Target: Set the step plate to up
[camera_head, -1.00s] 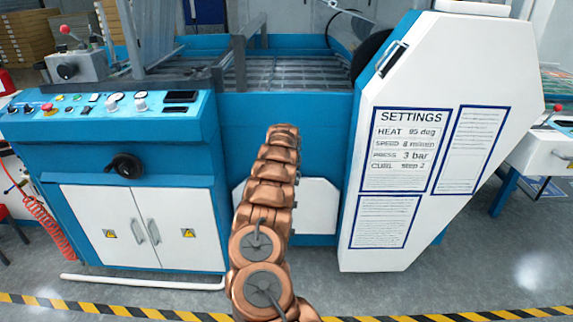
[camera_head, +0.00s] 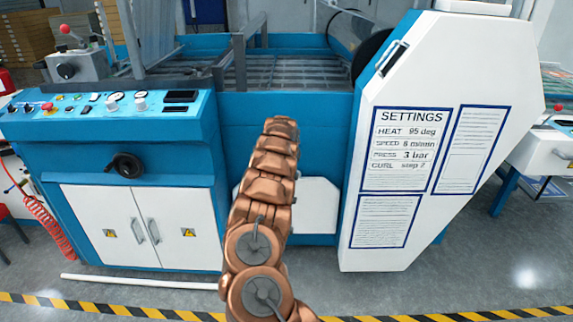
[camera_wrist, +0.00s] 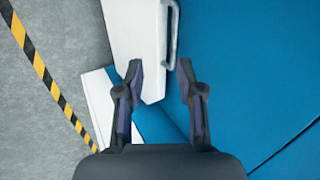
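A long white bar (camera_head: 140,282) runs low along the foot of the blue machine's white cabinet in the head view. It may be the step plate's edge, but I cannot tell for sure. In the wrist view a white flat panel (camera_wrist: 98,98) with a blue part beside it lies low at the left, partly behind my left finger. My gripper (camera_wrist: 160,76) is open and empty in the wrist view, in front of the machine's blue side. In the head view my copper arm shows, but the gripper is hidden.
The white cabinet doors (camera_head: 110,226) have metal handles. A black knob (camera_head: 125,165) juts out above them, under the control panel (camera_head: 110,104). A white settings panel (camera_head: 480,60) stands at the right. Yellow-black tape (camera_head: 60,302) crosses the clear grey floor.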

